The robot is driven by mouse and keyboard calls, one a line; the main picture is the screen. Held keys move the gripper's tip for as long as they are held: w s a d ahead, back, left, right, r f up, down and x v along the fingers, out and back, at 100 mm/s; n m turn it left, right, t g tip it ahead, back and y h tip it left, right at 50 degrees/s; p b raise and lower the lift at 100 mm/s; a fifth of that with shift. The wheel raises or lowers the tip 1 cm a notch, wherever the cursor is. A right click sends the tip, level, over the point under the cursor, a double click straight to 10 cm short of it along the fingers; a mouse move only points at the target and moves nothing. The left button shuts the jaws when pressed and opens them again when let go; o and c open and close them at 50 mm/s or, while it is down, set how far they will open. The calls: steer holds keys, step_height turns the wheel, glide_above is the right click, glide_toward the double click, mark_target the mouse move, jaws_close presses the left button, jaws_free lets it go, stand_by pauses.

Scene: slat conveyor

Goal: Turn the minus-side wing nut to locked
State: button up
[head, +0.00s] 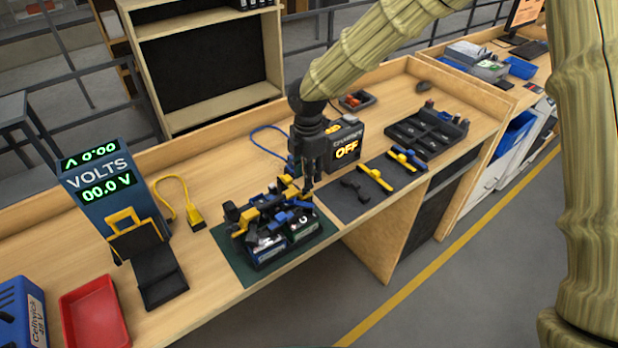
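A battery assembly (268,250) sits on a dark green mat (238,272) near the bench's front edge. Yellow, blue and black clamp-like parts lie across its top. The minus-side wing nut is too small and cluttered to pick out, so I cannot tell its position. My gripper (309,186) points down at the right rear edge of the assembly. Its fingertips are close to the parts there; whether they touch anything is unclear. The finger gap is too small to read.
A voltmeter (92,190) reading 00.0 V stands at the left, with a black and yellow stand (150,262) before it. A box showing OFF (346,150) is behind my gripper. A dark mat (338,202) with tools and a black tray (425,135) lie right.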

mark_target(309, 193)
steer(key=f, duration=0.1)
steer(key=w+f, duration=0.1)
steer(key=f, duration=0.1)
steer(key=w+f+p, duration=0.1)
steer(key=f, duration=0.1)
steer(key=shift+d, duration=0.15)
steer(key=shift+s+r, duration=0.1)
steer(key=shift+s, duration=0.5)
steer(key=shift+w+f, duration=0.3)
steer(key=shift+w, duration=0.25)
steer(key=shift+c, duration=1.4)
jaws_close()
steer(key=shift+s+r, duration=0.2)
steer(key=shift+s, duration=0.15)
steer(key=shift+w+f, duration=0.1)
